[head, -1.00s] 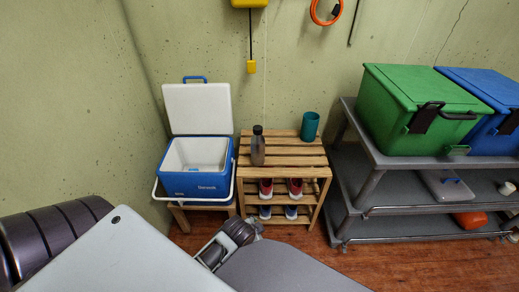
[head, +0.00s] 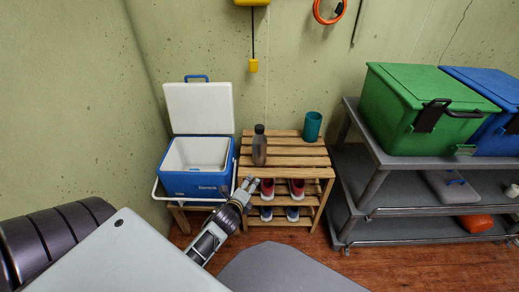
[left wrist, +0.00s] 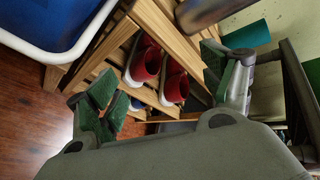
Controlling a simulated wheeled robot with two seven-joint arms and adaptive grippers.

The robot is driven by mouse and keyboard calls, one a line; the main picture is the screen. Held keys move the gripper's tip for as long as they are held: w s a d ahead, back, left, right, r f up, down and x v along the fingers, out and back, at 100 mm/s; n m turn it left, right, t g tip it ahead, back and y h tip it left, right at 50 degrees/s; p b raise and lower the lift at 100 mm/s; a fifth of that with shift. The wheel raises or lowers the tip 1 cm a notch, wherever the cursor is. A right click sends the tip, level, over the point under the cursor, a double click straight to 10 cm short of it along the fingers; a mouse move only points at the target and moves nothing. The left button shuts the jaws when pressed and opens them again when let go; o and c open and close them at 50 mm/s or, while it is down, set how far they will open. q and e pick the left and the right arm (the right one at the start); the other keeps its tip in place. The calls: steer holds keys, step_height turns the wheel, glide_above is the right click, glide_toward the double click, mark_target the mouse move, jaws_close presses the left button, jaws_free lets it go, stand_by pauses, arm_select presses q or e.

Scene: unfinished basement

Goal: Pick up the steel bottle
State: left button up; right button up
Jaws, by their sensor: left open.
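The steel bottle (head: 259,146), grey with a dark cap, stands upright on the top of a slatted wooden shoe rack (head: 295,161). My left gripper (head: 249,186) is open and empty, in front of the rack's left side and below the bottle in the head view. In the left wrist view my left gripper's spread green-padded fingers (left wrist: 165,88) face the rack and its shoes. A grey rounded part at the top edge there looks like the bottle (left wrist: 207,10), mostly cut off. My right gripper is not in view.
A teal cup (head: 312,126) stands right of the bottle at the back of the rack. Red shoes (head: 297,188) sit on the shelf below. An open blue cooler (head: 197,184) stands left. A grey cart (head: 366,190) with a green bin (head: 420,110) stands right.

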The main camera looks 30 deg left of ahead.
mark_target(256, 151)
arm_select(q)
steer(key=w+a+r+m+t+h+b, duration=0.1)
steer(key=w+a+r+m+t, duration=0.1)
steer(key=m, duration=0.6)
steer(key=w+a+r+m+t, duration=0.1)
steer(key=a+r+m+t, duration=0.1)
steer(key=r+m, duration=0.3)
steer(key=m+t, duration=0.1)
steer(key=m, duration=0.2)
steer(key=shift+w+t+h+b, duration=0.3)
steer(key=shift+w+h+b, duration=0.05)
steer(key=shift+h, duration=0.05)
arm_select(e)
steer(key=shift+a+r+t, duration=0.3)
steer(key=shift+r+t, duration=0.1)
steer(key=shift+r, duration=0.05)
arm_select(q)
steer(key=shift+w+f, duration=0.1)
steer(key=shift+w, duration=0.05)
